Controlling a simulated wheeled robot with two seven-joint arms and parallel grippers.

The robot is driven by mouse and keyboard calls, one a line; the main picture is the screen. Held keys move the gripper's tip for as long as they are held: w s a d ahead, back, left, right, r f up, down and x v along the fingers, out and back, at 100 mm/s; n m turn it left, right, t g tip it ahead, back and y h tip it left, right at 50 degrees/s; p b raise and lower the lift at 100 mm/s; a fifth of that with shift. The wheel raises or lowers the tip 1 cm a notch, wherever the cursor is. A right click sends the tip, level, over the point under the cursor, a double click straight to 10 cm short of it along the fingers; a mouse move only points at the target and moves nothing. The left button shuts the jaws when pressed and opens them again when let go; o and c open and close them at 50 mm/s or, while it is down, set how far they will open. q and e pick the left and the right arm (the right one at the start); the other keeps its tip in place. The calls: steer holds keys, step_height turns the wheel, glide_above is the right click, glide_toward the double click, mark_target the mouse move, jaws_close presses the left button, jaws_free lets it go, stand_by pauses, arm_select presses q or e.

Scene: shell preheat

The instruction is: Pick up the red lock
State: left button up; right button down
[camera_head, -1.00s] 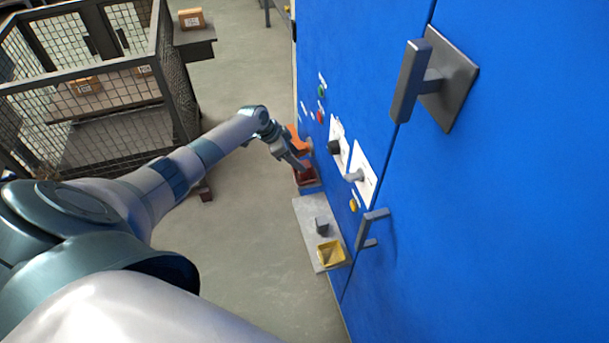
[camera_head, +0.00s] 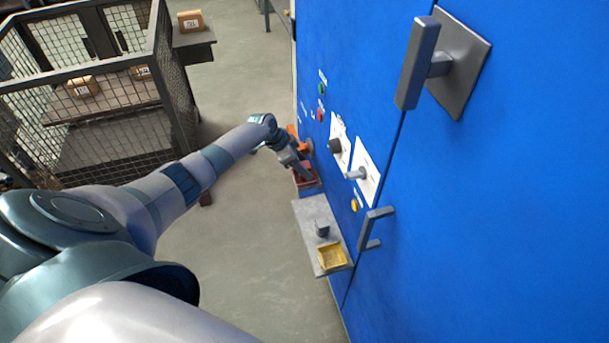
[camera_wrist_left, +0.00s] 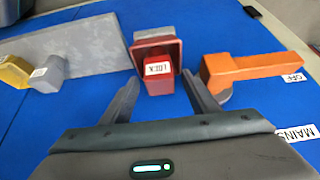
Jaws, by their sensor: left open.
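The red lock (camera_wrist_left: 159,78) shows in the left wrist view with a white label, in a red tray (camera_wrist_left: 157,50) on the blue cabinet front. In the head view the red tray (camera_head: 306,180) is partly covered by my gripper; the lock is hard to make out there. My left gripper (camera_wrist_left: 162,97) is open, its two fingers on either side of the near end of the lock in the picture. I cannot tell whether they touch it. It also shows at the tray in the head view (camera_head: 304,172). My right gripper is not in view.
An orange handle (camera_wrist_left: 255,66) marked OFF sits right of the lock in the wrist view. A grey shelf (camera_head: 312,212) carries a grey block (camera_head: 322,228) and a yellow tray (camera_head: 332,257). Grey handles (camera_head: 374,228) stick out from the blue cabinet (camera_head: 500,200). A mesh cage (camera_head: 120,110) stands left.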

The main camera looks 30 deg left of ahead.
arm_select(q)
steer(key=shift+w+d+f, duration=0.15)
steer(key=shift+w+f, duration=0.05)
steer(key=shift+f, duration=0.35)
steer(key=c, duration=1.2)
